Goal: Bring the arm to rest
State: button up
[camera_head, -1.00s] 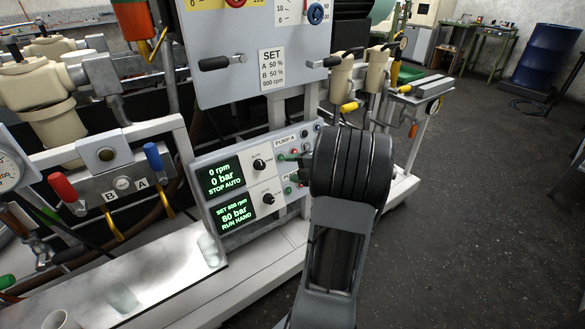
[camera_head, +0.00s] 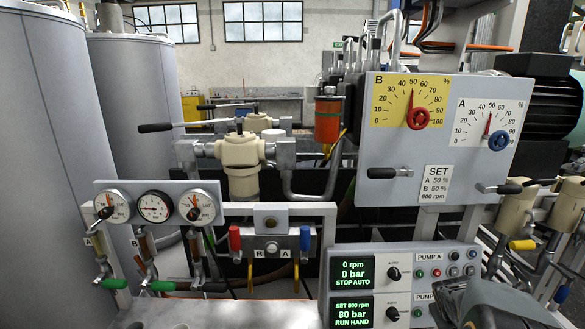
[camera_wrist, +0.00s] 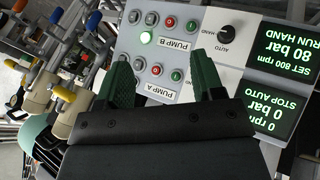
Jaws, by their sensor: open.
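My gripper (camera_wrist: 164,80) is open, with its two green fingers apart and nothing between them. In the wrist view it is in front of the pump control panel (camera_wrist: 178,97), which appears upside down, over the PUMP A and PUMP B buttons. I cannot tell whether the fingertips touch it. In the head view my arm is at the bottom right corner, covering part of the panel (camera_head: 400,253); the fingertips are not clear there. The upper display (camera_head: 353,273) reads 0 rpm, 0 bar, STOP AUTO; the lower display (camera_head: 352,311) reads 80 bar, RUN HAND.
A grey dial box (camera_head: 437,145) with a red knob (camera_head: 418,118) and a blue knob (camera_head: 499,140) stands above the panel. Tall grey tanks (camera_head: 130,100) stand behind.

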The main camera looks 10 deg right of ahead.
jog(key=s+a+r+y+p, duration=0.1)
jog(key=a+r+y+p, duration=0.1)
jog(key=a+r, duration=0.4)
jog(key=s+a+r+n+y+p, duration=0.1)
jog(key=a+r+p, duration=0.4)
jog(key=a, duration=0.8)
jog(key=s+a+r+y+p, duration=0.2)
jog(key=a+r+y+p, duration=0.1)
jog(key=a+r, duration=0.4)
jog(key=a, duration=0.2)
jog(key=shift+a, duration=0.3)
